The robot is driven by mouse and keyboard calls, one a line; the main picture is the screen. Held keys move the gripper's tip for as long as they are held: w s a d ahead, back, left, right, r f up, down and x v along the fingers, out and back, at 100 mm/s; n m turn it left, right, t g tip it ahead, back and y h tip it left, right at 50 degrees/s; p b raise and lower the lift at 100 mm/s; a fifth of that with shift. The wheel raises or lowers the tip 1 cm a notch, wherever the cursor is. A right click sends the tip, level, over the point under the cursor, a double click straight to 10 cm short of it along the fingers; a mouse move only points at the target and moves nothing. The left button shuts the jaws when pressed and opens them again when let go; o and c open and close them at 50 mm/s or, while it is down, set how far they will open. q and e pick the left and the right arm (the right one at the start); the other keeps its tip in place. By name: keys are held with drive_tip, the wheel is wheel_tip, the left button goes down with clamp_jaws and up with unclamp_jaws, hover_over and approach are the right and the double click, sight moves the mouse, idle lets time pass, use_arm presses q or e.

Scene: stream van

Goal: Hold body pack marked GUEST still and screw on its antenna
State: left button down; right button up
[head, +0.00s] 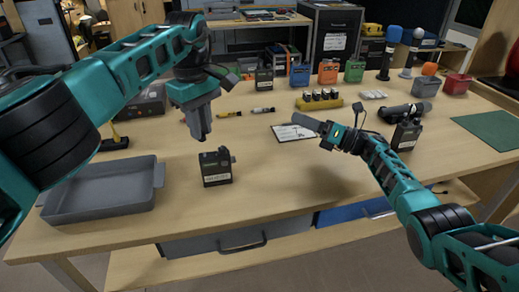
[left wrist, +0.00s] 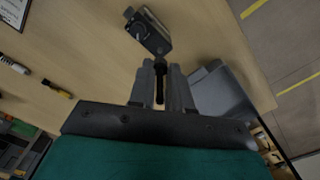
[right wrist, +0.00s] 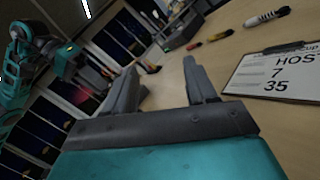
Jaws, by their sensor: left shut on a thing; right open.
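A dark body pack (head: 215,168) with a pale label stands upright on the bench near its front edge; the label is too small to read. It also shows in the left wrist view (left wrist: 148,32). My left gripper (head: 201,138) points down above and slightly left of this pack, apart from it. In the left wrist view its fingers (left wrist: 161,80) are shut on a thin dark piece, probably the antenna, mostly hidden between them. My right gripper (head: 325,130) is open and empty over the bench by the clipboard, its fingers (right wrist: 165,85) spread apart.
A grey tray (head: 100,190) lies at the left. The clipboard (right wrist: 275,72) reads HOST 7 35. Other dark packs stand at right (head: 406,134) and back (head: 264,79). A yellow battery holder (head: 320,103) is behind. The bench front between tray and right arm is mostly clear.

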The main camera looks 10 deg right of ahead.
sight(222, 166)
drive_tip(key=a+n+g, duration=0.2)
drive_tip(key=a+n, duration=0.1)
drive_tip(key=s+a+f+n+g, duration=0.1)
drive_tip(key=a+n+g, duration=0.2)
drive_tip(key=a+n+g+y, duration=0.1)
drive_tip(key=a+n+g, duration=0.1)
drive_tip(key=a, duration=0.1)
drive_tip(key=shift+s+a+f+n, duration=0.15)
drive_tip(key=shift+s+n, duration=0.25)
drive_tip(key=s+a+n+g, duration=0.1)
drive_tip(key=n+g, duration=0.1)
drive_tip(key=s+a+f+n+g+h, duration=0.1)
drive_tip(key=a+n+g, duration=0.1)
drive_tip(key=s+a+f+n+g+h, duration=0.1)
drive_tip(key=n+g, duration=0.1)
drive_tip(key=shift+s+a+n, duration=0.25)
drive_tip(key=shift+a+n, duration=0.05)
drive_tip(key=shift+x, duration=4.7)
drive_tip(key=c, duration=0.9)
